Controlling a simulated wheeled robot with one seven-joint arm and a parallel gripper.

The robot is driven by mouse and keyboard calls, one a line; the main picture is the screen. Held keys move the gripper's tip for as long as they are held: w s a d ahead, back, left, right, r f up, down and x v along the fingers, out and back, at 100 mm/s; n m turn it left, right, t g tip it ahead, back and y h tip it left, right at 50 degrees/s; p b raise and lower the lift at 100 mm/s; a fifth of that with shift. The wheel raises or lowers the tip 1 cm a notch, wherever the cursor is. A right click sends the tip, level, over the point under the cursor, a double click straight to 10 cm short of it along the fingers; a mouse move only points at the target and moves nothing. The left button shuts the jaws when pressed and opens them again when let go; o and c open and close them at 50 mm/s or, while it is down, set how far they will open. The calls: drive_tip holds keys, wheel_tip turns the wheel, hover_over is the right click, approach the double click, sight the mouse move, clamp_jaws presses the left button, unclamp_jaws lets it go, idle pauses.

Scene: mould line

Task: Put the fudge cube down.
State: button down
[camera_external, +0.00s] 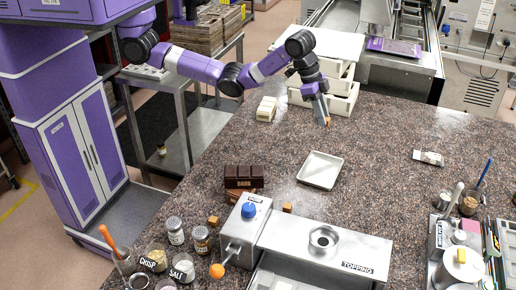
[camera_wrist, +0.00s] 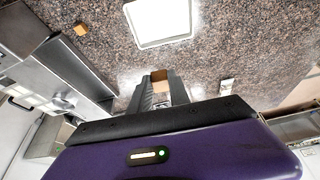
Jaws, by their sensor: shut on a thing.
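My gripper (camera_external: 326,121) hangs over the speckled counter, behind the white square tray (camera_external: 320,170) in the outside view. In the wrist view my gripper (camera_wrist: 158,79) is shut on a small tan-brown fudge cube (camera_wrist: 161,87), which is partly hidden between the fingers. The held cube is above the counter; its exact height is hard to tell. The white tray (camera_wrist: 160,22) is empty and lies beyond the fingertips in the wrist view. Other small brown cubes lie on the counter, one left of the metal topping box (camera_external: 213,220) and one behind it (camera_external: 287,208).
Dark chocolate bars (camera_external: 243,177) lie left of the tray. White chocolate (camera_external: 266,108) and stacked white crates (camera_external: 340,85) stand at the back. The metal topping box (camera_external: 325,245) and jars (camera_external: 175,231) fill the front. A wrapped bar (camera_external: 428,158) lies at right. Counter around the tray is clear.

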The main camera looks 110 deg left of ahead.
drive_tip(key=n, duration=0.1)
hover_over(325, 169)
drive_tip(key=s, duration=0.2)
wheel_tip(325, 169, down, 3)
drive_tip(key=f, duration=0.7)
drive_tip(key=f+p, duration=0.1)
drive_tip(key=f, duration=0.6)
drive_tip(key=shift+w+a+f, duration=0.1)
drive_tip(key=shift+w+f, duration=0.1)
drive_tip(key=shift+f, duration=2.4)
drive_tip(key=shift+f, duration=0.1)
drive_tip(key=c, duration=1.3)
unclamp_jaws()
drive_tip(key=shift+f, duration=0.1)
drive_tip(key=shift+o, duration=0.3)
